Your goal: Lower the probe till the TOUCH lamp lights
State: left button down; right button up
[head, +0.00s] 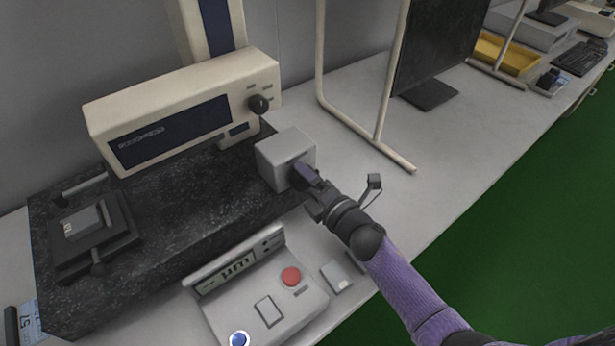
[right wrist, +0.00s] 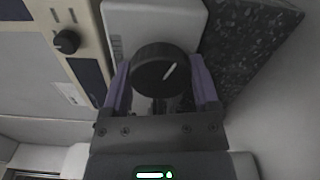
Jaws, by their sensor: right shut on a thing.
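My right gripper (head: 302,174) reaches the front of a light grey box (head: 283,153) at the right end of the black granite base. In the right wrist view, its two purple fingers are shut on a round black knob (right wrist: 161,68) with a white pointer line. The fingers hide the knob in the head view. The beige measuring head (head: 185,108) hangs on a column above the base. I cannot make out the probe tip, or a lamp marked TOUCH. My left gripper is not in view.
A dark fixture with a small plate (head: 88,222) sits on the base's left part. In front stands a control box (head: 262,308) with a display, a red button (head: 291,276) and a blue-lit round button (head: 239,339). A beige tube frame (head: 365,140) stands right of the grey box.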

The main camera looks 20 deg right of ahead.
jog(key=shift+m, duration=0.7)
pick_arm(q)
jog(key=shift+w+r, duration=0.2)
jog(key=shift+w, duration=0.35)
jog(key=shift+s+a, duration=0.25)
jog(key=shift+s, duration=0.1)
pick_arm(e)
jog(key=shift+f, duration=0.1)
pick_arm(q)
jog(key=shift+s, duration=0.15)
pick_arm(e)
jog(key=o, duration=1.1)
jog(key=shift+s, duration=0.1)
pick_arm(q)
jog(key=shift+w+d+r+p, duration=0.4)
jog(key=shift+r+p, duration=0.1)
jog(key=shift+p, duration=0.1)
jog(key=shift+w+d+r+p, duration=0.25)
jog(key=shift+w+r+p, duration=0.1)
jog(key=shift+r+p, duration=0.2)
pick_arm(e)
jog(key=v, duration=0.9)
jog(key=shift+s+d, duration=0.2)
jog(key=shift+s, duration=0.15)
